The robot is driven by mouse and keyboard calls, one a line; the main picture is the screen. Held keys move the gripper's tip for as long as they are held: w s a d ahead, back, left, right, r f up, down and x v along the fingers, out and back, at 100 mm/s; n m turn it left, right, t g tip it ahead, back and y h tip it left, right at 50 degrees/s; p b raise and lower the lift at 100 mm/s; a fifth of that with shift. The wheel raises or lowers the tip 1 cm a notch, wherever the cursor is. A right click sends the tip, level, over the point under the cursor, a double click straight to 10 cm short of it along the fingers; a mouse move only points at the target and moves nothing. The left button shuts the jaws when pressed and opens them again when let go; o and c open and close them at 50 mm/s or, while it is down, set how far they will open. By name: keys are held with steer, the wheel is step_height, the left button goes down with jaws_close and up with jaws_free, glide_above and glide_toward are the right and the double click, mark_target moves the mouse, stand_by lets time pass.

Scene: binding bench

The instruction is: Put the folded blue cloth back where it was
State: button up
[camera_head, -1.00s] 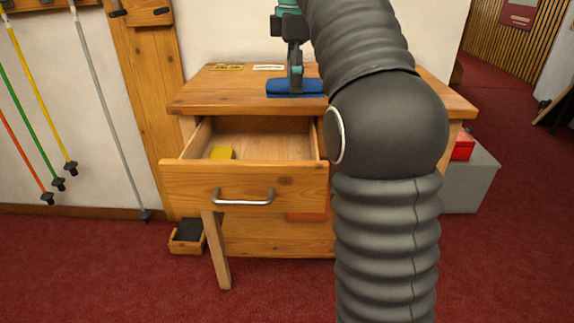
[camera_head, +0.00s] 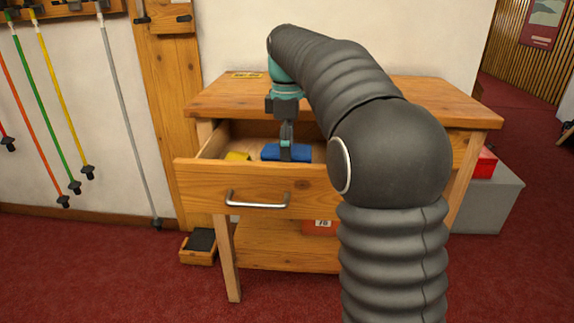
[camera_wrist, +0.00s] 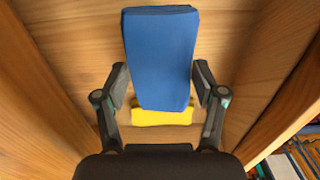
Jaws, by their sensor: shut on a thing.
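The folded blue cloth (camera_head: 285,153) is between the fingers of my gripper (camera_head: 286,146), inside the open drawer (camera_head: 258,188) of the wooden bench. In the wrist view the blue cloth (camera_wrist: 160,55) stretches ahead from between the two fingers of my gripper (camera_wrist: 158,88). The wooden drawer floor (camera_wrist: 75,45) shows around it. I cannot tell whether the cloth touches the floor. A yellow thing (camera_head: 237,156) lies in the drawer left of the cloth; in the wrist view the yellow thing (camera_wrist: 160,117) is partly hidden by the cloth.
The bench top (camera_head: 230,98) bears a yellow label (camera_head: 247,75) at the back left. A small wooden box (camera_head: 199,246) stands on the floor by the left leg. A grey box (camera_head: 490,200) with a red thing (camera_head: 485,163) on it is at the right. Poles hang on the left wall.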

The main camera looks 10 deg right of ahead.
steer(key=shift+f+b, duration=0.35)
steer(key=shift+f, duration=1.75)
steer(key=shift+f, duration=0.1)
steer(key=o, duration=1)
steer(key=shift+o, duration=0.2)
step_height(320, 180, up, 12)
steer(key=p, duration=0.3)
